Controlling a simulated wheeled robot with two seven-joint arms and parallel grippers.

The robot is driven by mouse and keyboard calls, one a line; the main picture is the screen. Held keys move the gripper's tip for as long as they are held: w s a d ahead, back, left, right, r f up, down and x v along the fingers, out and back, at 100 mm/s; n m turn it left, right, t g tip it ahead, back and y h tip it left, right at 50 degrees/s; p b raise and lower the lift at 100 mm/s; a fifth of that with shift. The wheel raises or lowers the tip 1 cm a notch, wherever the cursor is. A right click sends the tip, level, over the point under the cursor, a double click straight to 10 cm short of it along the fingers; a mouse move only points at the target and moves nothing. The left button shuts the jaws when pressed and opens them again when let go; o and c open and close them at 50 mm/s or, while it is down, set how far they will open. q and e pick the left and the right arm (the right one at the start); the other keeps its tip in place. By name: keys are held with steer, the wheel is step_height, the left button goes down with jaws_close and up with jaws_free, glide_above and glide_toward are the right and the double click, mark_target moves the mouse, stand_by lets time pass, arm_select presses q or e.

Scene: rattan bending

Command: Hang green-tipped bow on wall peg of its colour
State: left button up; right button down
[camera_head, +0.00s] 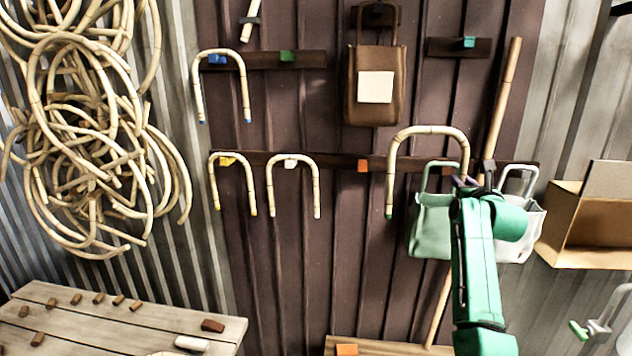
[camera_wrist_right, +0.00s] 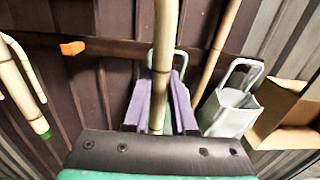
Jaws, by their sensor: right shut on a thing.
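The green-tipped bow (camera_head: 430,130) is a pale rattan arch held upright in front of the wall. Its green tip (camera_head: 389,212) hangs free at the left; it also shows in the right wrist view (camera_wrist_right: 45,133). My right gripper (camera_head: 473,182) is shut on the bow's right leg. In the right wrist view the leg (camera_wrist_right: 165,50) passes between the purple fingers. The green peg (camera_head: 287,57) on the upper left rail is bare, up and left of the bow. A teal peg (camera_head: 468,42) on the upper right rail is also bare. My left gripper is out of view.
Blue-tipped (camera_head: 196,90), yellow-tipped (camera_head: 213,185) and white-tipped (camera_head: 271,190) bows hang at the left. The orange peg (camera_head: 363,165) is bare. A brown bag (camera_head: 360,110) hangs between the upper rails. Green (camera_head: 420,225) and white (camera_head: 535,225) bags and a cardboard box (camera_head: 555,230) are near my gripper.

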steer(key=s+a+f+n+y+b, duration=0.15)
steer(key=s+a+f, duration=0.35)
steer(key=f, duration=0.5)
steer(key=s+a+f+n+y+b, duration=0.15)
steer(key=s+a+f, duration=0.35)
steer(key=f, duration=0.6)
steer(key=s+a+f+y, duration=0.2)
steer(key=s+a+f, duration=0.3)
steer(key=f, duration=0.5)
steer(key=s+a+f+b, duration=0.1)
steer(key=s+f, duration=0.2)
steer(key=s, duration=0.4)
steer(key=s+a+f+h+b, duration=0.1)
steer(key=s+a+f, duration=0.1)
steer(key=s, duration=0.6)
steer(key=s+a+f+m+b, duration=0.1)
steer(key=s+a+f, duration=0.1)
steer(key=s, duration=0.6)
steer(key=shift+a+f+h, duration=0.15)
steer(key=shift+f+h, duration=0.25)
steer(key=shift+f, duration=0.4)
